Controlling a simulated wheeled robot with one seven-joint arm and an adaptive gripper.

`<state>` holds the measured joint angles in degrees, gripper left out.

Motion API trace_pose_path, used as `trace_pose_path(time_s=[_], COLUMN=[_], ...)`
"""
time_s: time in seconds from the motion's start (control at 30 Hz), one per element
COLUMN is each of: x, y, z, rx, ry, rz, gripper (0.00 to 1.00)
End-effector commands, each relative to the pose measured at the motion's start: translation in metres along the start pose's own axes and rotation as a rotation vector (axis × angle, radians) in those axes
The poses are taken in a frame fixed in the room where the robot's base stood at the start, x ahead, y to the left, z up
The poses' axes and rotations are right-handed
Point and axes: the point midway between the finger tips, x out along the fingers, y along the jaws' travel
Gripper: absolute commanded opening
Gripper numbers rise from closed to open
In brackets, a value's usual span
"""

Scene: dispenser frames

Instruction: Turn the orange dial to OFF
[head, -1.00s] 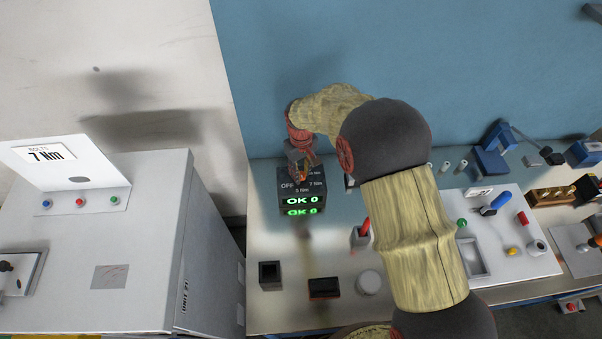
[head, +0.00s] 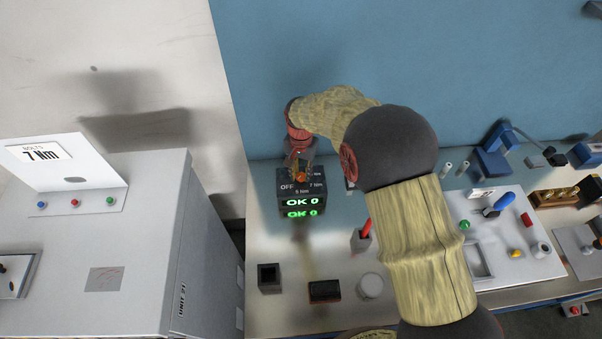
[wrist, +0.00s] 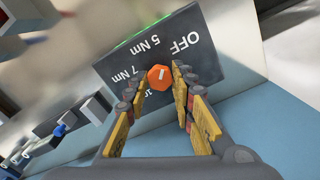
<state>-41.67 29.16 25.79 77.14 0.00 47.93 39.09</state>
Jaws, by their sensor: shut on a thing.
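The orange dial (head: 301,177) sits on the sloped dark face of a small controller box (head: 288,198). In the wrist view the dial (wrist: 160,84) is a faceted knob with a short white mark. OFF (wrist: 181,45), 5 Nm, 7 Nm and a partly hidden 10 Nm are printed around it. Which label the mark points to is hard to tell. My gripper (wrist: 164,76) reaches the dial from the far side, with its yellow fingers on either side of the knob, shut on it. In the head view my gripper (head: 301,168) is small and partly blends with the dial.
A green "OK 0" display (head: 300,201) is on the box front. A grey cabinet (head: 140,250) is left, a blue wall behind.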

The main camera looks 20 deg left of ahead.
Motion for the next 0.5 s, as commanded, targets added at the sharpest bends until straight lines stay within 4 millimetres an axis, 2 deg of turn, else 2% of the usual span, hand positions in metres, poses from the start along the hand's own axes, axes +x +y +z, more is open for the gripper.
trace_pose_path(time_s=[0.2, 0.5], x=[-0.0004, -0.0005], y=[-0.0006, -0.0005], z=[-0.0008, -0.0007], rx=[0.161, 0.300], ry=[0.002, 0.002], rz=[-0.002, -0.002], gripper=[0.00, 0.00])
